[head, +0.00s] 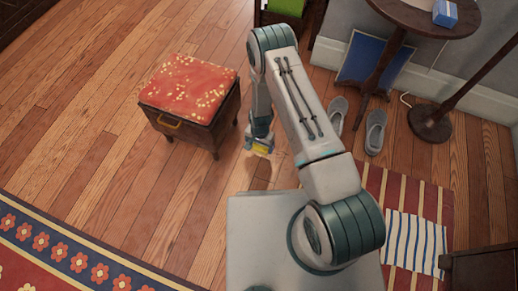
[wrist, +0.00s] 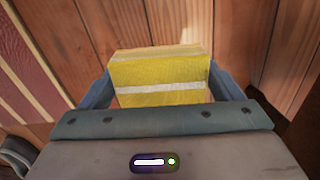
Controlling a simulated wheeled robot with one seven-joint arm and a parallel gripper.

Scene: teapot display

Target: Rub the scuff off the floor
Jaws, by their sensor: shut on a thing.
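My gripper (head: 259,142) points down over the wooden floor, between the stool and the slippers. It is shut on a yellow block with pale stripes, like a sponge (wrist: 160,82), which sits between the two fingers in the wrist view. I cannot tell whether the block touches the floor (head: 110,140). A darker patch lies on the boards below the gripper, perhaps a shadow. I cannot make out a clear scuff; the arm and block hide some floor.
A wooden stool with a red patterned top (head: 190,86) stands left of my gripper. Grey slippers (head: 375,132) lie to the right, near a round table (head: 425,18) and a stand (head: 430,122). A striped rug (head: 420,190) and a flowered rug (head: 60,250) lie nearer. Floor at left is clear.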

